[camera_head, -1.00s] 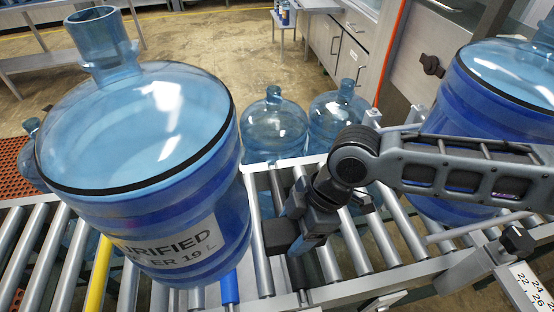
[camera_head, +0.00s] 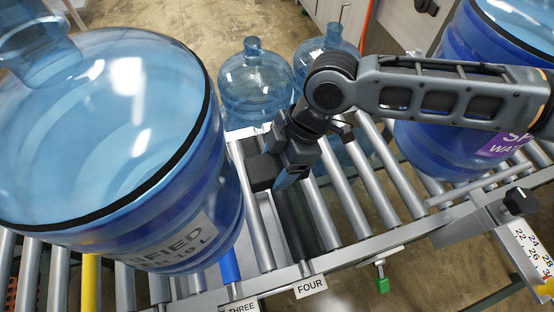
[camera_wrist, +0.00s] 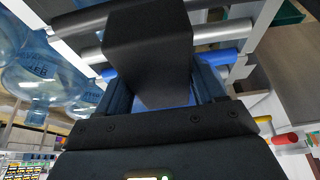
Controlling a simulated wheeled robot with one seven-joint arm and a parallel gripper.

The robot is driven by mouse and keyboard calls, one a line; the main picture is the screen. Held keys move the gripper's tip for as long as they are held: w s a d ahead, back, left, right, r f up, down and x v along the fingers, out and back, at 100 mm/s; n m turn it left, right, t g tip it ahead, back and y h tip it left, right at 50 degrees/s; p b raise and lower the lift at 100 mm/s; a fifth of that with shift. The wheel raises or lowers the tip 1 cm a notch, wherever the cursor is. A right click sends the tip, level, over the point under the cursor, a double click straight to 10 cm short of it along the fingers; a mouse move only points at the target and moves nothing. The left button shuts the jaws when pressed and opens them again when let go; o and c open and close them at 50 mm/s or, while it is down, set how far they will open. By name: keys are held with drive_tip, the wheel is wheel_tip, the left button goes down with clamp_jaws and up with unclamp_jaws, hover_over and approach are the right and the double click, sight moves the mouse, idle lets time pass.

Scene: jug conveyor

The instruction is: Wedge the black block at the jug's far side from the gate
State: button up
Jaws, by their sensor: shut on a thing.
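The black block (camera_head: 262,172) is held by my gripper (camera_head: 285,168) low over the rollers, just right of the large blue water jug (camera_head: 110,130). The jug stands upright on the conveyor at the left. The block's left end is very close to the jug's side; I cannot tell whether they touch or whether the block rests on the rollers. In the wrist view the block (camera_wrist: 150,50) fills the space between the fingers of my gripper (camera_wrist: 165,88). I cannot make out the gate for certain.
The roller conveyor has a blue roller (camera_head: 229,266), a black roller (camera_head: 291,222) and a yellow roller (camera_head: 91,280). Its near rail bears a FOUR label (camera_head: 310,287). Another jug (camera_head: 455,140) stands at the right. Two smaller jugs (camera_head: 254,85) are behind the conveyor.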

drive_tip(key=shift+f+b, duration=2.15)
drive_tip(key=shift+f, duration=1.25)
drive_tip(key=shift+f+b, duration=0.35)
drive_tip(key=shift+f, duration=0.15)
drive_tip(key=shift+s+a, duration=0.25)
drive_tip(key=shift+a, duration=0.55)
drive_tip(key=o, duration=1.4)
drive_tip(key=shift+c, duration=0.2)
drive_tip(key=v, duration=0.7)
drive_tip(key=shift+w+r+b, duration=0.1)
drive_tip(key=shift+b, duration=0.3)
drive_tip(key=shift+d+r, duration=0.15)
drive_tip(key=shift+r, duration=0.1)
